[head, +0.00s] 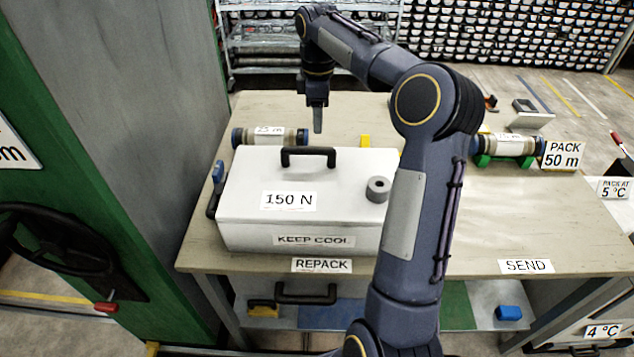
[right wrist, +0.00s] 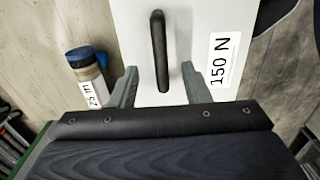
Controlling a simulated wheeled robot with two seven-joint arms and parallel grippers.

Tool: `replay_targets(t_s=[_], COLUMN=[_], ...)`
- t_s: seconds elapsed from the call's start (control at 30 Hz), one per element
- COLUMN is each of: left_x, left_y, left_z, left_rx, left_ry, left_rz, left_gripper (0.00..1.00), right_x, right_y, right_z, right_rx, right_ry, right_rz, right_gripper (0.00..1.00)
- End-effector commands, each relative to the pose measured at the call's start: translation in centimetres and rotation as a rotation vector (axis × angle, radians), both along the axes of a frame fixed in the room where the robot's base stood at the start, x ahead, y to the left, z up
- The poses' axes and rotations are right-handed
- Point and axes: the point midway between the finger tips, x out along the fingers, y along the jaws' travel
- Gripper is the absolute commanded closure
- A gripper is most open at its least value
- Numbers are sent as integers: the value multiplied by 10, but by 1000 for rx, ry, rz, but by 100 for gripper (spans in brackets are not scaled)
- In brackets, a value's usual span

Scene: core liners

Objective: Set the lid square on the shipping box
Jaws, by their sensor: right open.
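The white shipping box (head: 240,238) stands on the bench, with a "KEEP COOL" label on its front. Its white lid (head: 350,180) lies on top, marked "150 N", with a black bar handle (head: 308,151); whether it sits square I cannot tell. The lid also shows in the right wrist view (right wrist: 190,30). My right gripper (head: 317,130) is open and empty, pointing down just above the handle. In the right wrist view its fingers (right wrist: 160,88) are spread to either side of the handle (right wrist: 158,50). My left gripper is out of view.
A grey ring-shaped weight (head: 378,185) sits on the lid's right side. A blue-and-black latch (head: 217,175) is at the box's left. A "25 m" core tube (head: 270,137) lies behind, another core (head: 510,146) on green supports at right. The bench (head: 480,225) is clear toward "SEND".

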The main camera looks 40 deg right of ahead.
Motion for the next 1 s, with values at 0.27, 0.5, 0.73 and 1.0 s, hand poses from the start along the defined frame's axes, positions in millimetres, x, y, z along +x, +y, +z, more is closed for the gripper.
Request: replay_targets(t_s=[0.27,0.5,0.73,1.0], left_x=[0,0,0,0], left_y=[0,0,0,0], left_z=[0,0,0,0], left_rx=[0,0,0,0], left_ry=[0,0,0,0], left_rz=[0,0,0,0], left_gripper=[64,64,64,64], right_x=[-54,-172,-250,-271], right_y=[61,145,201,220], right_z=[36,22,-30,-52], right_rx=[10,202,458,554], right_ry=[-117,-271,-302,-286], right_rz=[-152,-544,-878,-992], right_gripper=[57,57,57,57])
